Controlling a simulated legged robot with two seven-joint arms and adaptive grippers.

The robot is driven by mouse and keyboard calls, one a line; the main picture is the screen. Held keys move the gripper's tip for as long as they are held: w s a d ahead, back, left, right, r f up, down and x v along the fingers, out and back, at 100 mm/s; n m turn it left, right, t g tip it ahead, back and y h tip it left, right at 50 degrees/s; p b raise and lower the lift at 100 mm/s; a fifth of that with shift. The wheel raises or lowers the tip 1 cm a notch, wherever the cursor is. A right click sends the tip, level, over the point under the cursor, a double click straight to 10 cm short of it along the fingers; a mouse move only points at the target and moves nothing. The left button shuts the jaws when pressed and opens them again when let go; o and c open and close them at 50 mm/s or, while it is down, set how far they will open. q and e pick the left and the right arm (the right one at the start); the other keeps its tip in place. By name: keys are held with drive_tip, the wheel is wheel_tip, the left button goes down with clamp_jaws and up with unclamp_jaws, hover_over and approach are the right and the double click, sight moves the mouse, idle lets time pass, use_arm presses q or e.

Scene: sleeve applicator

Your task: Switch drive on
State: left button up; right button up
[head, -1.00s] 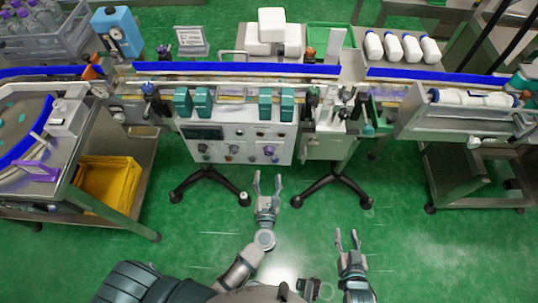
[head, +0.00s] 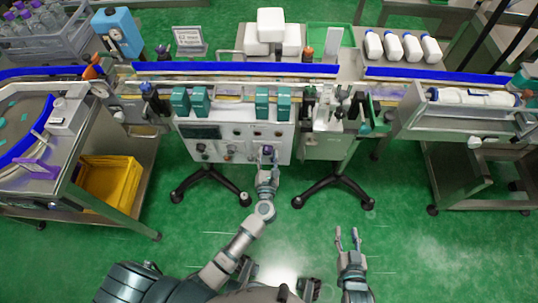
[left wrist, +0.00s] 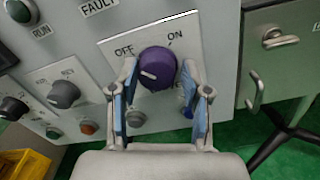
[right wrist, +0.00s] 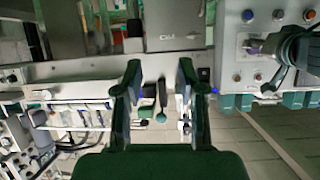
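The purple drive knob (left wrist: 158,68) sits on a light plate marked OFF at its upper left and ON at its upper right. Its pale mark is on the left part of its face, on the OFF side. My left gripper (left wrist: 160,78) is open, with one finger on each side of the knob; I see no clear contact. In the head view my left gripper (head: 267,152) is at the front of the control panel (head: 215,148) and partly hides the knob (head: 267,150). My right gripper (head: 347,236) is open and empty over the floor, and its fingers show in the right wrist view (right wrist: 158,80).
A dark selector knob (left wrist: 63,95) is left of the purple knob, with a green button (left wrist: 53,133) and a red button (left wrist: 88,127) below. A grey cabinet with a handle (left wrist: 255,93) stands at right. Green floor (head: 300,225) lies open before the panel.

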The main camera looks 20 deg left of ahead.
use_arm(q)
drive_tip(key=shift+d, duration=0.15)
drive_tip(key=c, duration=0.3)
drive_tip(key=shift+a+f, duration=0.25)
drive_tip(key=shift+a, duration=0.3)
drive_tip(key=shift+d, duration=0.35)
use_arm(e)
drive_tip(key=shift+a, duration=0.3)
use_arm(q)
drive_tip(key=shift+a, duration=0.1)
use_arm(e)
drive_tip(key=shift+r, duration=0.1)
